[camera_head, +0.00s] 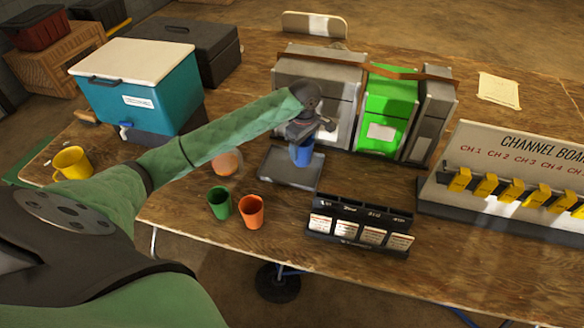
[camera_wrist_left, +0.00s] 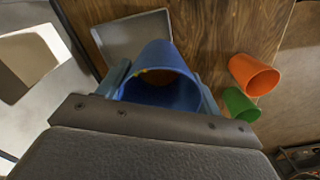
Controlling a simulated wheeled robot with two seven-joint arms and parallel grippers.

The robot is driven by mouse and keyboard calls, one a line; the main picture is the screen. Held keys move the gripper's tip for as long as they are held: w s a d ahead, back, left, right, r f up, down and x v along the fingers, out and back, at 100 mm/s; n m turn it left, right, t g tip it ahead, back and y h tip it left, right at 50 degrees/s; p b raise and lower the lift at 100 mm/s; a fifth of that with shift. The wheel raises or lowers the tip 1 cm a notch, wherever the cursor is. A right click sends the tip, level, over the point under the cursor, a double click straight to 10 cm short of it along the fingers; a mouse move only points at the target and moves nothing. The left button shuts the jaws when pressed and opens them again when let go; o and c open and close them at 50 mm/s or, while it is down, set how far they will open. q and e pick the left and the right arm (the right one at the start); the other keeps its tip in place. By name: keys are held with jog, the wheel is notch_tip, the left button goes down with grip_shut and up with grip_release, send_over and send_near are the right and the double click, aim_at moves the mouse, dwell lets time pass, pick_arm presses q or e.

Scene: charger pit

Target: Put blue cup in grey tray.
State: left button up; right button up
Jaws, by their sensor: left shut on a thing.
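The blue cup (camera_head: 301,152) is held in my left gripper (camera_head: 302,136), which is shut on it. In the head view the cup appears over the back right part of the grey tray (camera_head: 288,174); its height above the tray is hard to tell. In the left wrist view the blue cup (camera_wrist_left: 163,75) is between the two fingers (camera_wrist_left: 160,92), its open rim facing the camera. Part of the grey tray (camera_wrist_left: 140,38) shows beyond it, partly hidden by the cup. My right gripper is not in view.
A green cup (camera_head: 220,202) and an orange cup (camera_head: 251,211) stand left of a black card rack (camera_head: 360,222). A teal cooler (camera_head: 140,88) and yellow mug (camera_head: 72,162) are at left. Grey and green boxes (camera_head: 386,110) stand behind the tray. A channel board (camera_head: 510,180) is at right.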

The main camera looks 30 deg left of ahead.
pick_arm(q)
jog(key=shift+a, duration=0.35)
jog(key=w+a+f+p, duration=0.1)
jog(key=a+f+p, duration=0.1)
jog(key=a+f, duration=0.1)
jog(key=w+a+f+p, duration=0.1)
jog(key=a+f+p, duration=0.1)
jog(key=a+f, duration=0.1)
jog(key=w+a+f+p, duration=0.1)
jog(key=a+f+p, duration=0.1)
jog(key=a, duration=0.3)
jog(key=shift+f, duration=1.5)
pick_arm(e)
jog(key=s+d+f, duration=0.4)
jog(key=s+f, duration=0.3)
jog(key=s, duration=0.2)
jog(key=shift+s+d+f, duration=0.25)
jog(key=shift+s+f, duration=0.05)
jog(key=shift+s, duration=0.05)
pick_arm(q)
jog(key=o, duration=1)
jog(key=shift+f, duration=0.1)
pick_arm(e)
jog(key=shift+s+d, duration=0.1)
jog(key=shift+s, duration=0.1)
